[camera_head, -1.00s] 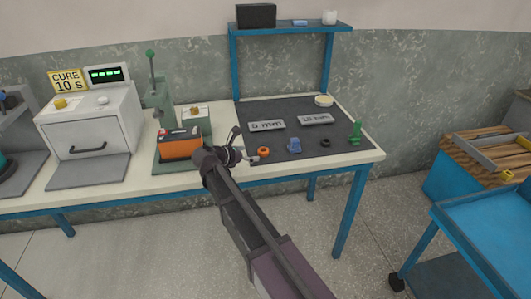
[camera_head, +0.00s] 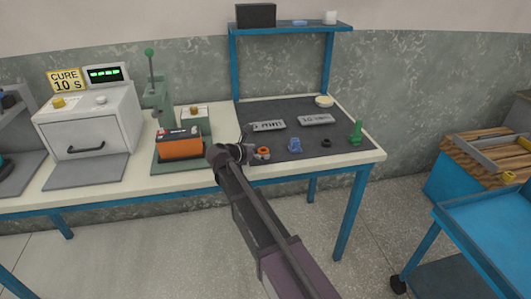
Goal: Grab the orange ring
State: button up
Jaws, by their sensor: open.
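The orange ring (camera_head: 263,154) lies on the dark mat (camera_head: 285,108), near its front left edge. The gripper looks empty. I cannot tell whether the finger touches the ring or is above it.
A blue piece (camera_head: 294,145), a black ring (camera_head: 326,142) and a green piece (camera_head: 356,132) stand to the right. Two grey labelled plates (camera_head: 267,126) (camera_head: 316,119) lie behind.

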aim_at(259, 151)
jog(key=c, duration=0.9)
jog(key=shift+r, duration=0.2)
notch_tip(259, 151, up, 3)
jog(key=p, duration=0.3)
jog(key=shift+f, duration=0.1)
jog(key=shift+s+a+r+p, duration=0.1)
jog(key=shift+s+r+p, duration=0.25)
jog(key=shift+s, duration=2.3)
jog(key=shift+s+a+r+p, duration=0.15)
jog(key=shift+s+r+p, duration=0.15)
jog(key=shift+s, duration=2.4)
jog(key=shift+s+a+r+p, duration=0.1)
jog(key=shift+s+r+p, duration=0.2)
jog(key=shift+s, duration=2.35)
